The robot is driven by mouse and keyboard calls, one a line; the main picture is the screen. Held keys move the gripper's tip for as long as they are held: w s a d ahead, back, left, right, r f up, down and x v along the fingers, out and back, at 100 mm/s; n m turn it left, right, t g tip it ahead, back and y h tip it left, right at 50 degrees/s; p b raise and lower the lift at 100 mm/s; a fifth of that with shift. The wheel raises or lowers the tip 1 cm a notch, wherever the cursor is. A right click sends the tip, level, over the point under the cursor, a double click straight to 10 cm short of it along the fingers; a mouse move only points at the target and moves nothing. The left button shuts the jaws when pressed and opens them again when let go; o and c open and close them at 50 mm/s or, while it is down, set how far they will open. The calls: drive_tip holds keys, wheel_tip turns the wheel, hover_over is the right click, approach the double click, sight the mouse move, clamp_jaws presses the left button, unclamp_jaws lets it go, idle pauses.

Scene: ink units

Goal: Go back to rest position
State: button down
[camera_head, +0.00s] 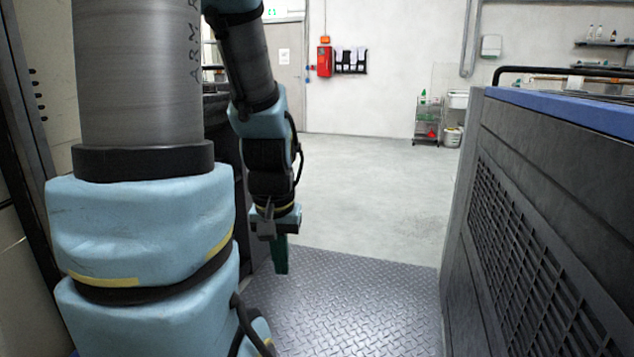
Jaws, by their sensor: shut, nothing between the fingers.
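My arm, grey and light blue, fills the left of the head view and hangs down in the middle left. My gripper (280,268) is at its lower end, pointing down above the dark metal tread plate. Its green fingers are together, with nothing seen between them. The wrist above it has a yellow band.
A dark machine (535,200) with a grille and blue top edge stands close on the right. The tread plate (360,300) and the grey floor (370,180) beyond are clear. A small trolley (427,122) and a red box (324,61) are at the far wall.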

wheel_tip(320, 180, up, 22)
drive_tip(key=p, duration=2)
drive_tip(key=shift+r, duration=0.2)
drive_tip(key=shift+s, duration=0.1)
